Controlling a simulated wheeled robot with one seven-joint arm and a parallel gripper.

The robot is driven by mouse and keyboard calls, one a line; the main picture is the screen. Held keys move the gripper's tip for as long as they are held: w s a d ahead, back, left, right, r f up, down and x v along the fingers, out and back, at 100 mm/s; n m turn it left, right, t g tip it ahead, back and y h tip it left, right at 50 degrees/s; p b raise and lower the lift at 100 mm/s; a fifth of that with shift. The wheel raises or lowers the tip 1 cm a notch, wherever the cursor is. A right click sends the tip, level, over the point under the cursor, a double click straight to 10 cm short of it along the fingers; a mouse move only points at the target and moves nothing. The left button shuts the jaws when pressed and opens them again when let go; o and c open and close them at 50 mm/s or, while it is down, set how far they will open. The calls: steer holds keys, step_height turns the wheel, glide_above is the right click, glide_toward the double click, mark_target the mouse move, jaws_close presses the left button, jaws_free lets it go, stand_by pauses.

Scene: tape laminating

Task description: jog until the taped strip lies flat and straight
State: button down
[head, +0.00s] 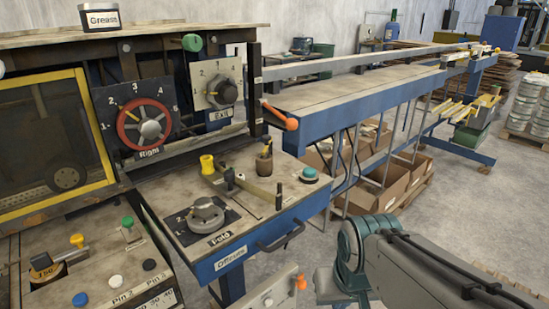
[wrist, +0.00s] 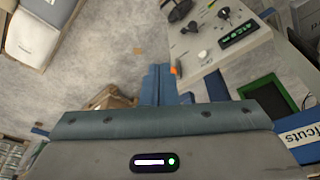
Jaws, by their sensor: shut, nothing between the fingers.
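My gripper (wrist: 159,72) shows in the wrist view as two blue fingers, shut together and empty. It is over the grey floor, beside a pale control panel (wrist: 212,52). An orange knob (wrist: 175,71) on the panel's edge appears just right of the fingertips; I cannot tell if they touch. The panel carries dark knobs and a green-lit strip. In the head view, a small pale panel (head: 262,296) with an orange knob (head: 301,283) is at the bottom. My fingers are not clear there. I cannot make out a taped strip in either view.
A long conveyor table (head: 360,101) runs behind, with cardboard boxes (head: 385,183) beneath.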

steer(key=shift+w+a, duration=0.2)
steer(key=shift+w, duration=0.25)
step_height(320, 180, up, 24)
steer(key=m+t+y+p, duration=0.2)
steer(key=m+t+p, duration=0.3)
steer(key=m+t, duration=0.1)
glide_above(311, 172)
steer(key=shift+f, duration=0.1)
step_height(311, 172, down, 9)
steer(key=b, duration=0.7)
